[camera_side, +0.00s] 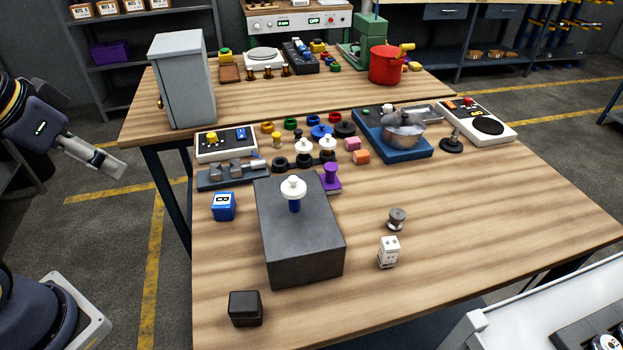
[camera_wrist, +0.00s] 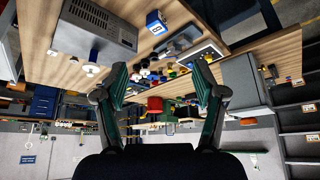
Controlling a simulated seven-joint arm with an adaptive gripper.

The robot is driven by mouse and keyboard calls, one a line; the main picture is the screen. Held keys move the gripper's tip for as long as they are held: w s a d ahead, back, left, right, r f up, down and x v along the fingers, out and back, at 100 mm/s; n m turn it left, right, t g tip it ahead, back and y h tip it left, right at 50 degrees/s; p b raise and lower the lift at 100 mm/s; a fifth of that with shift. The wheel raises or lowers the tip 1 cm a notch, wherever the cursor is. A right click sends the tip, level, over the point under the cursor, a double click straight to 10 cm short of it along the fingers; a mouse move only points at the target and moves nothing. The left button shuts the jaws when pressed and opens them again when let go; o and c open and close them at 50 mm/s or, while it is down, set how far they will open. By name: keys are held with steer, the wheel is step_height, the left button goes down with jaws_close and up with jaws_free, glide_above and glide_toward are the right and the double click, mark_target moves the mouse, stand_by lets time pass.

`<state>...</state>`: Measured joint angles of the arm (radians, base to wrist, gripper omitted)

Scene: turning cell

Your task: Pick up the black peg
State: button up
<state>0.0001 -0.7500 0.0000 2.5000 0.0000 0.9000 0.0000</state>
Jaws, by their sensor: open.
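A small black peg-like piece with a round flat base (camera_side: 452,142) stands at the right back of the near table in the side view, beside the white unit with a black disc. I cannot pick it out in the wrist view. My gripper (camera_wrist: 162,82) shows in the wrist view with its two green-padded fingers spread and nothing between them. In the side view my gripper (camera_side: 103,162) is at the far left, off the table's edge and well away from the black piece.
A dark grey block (camera_side: 300,240) with a white-topped blue peg (camera_side: 294,193) stands mid-table. A blue cube (camera_side: 223,206), black cube (camera_side: 245,308), grey knob (camera_side: 396,218) and white block (camera_side: 388,252) surround it. A grey cabinet (camera_side: 183,80) stands back left. The right front table is clear.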

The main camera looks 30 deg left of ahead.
steer(key=shift+o, duration=0.2)
steer(key=w+r+m+t, duration=0.1)
steer(key=w+r+t, duration=0.1)
steer(key=w+r, duration=0.45)
steer(key=w+d+r, duration=0.2)
steer(key=w+r, duration=0.3)
steer(key=w, duration=0.3)
steer(key=m+g+h, duration=0.1)
steer(key=m+g, duration=0.1)
steer(key=g, duration=0.1)
glide_above(304, 139)
steer(key=s, duration=0.2)
steer(key=f, duration=2.7)
steer(key=shift+s+a, duration=0.15)
steer(key=shift+a, duration=0.25)
steer(key=x, duration=0.5)
steer(key=shift+d+f, duration=0.15)
steer(key=shift+f, duration=0.1)
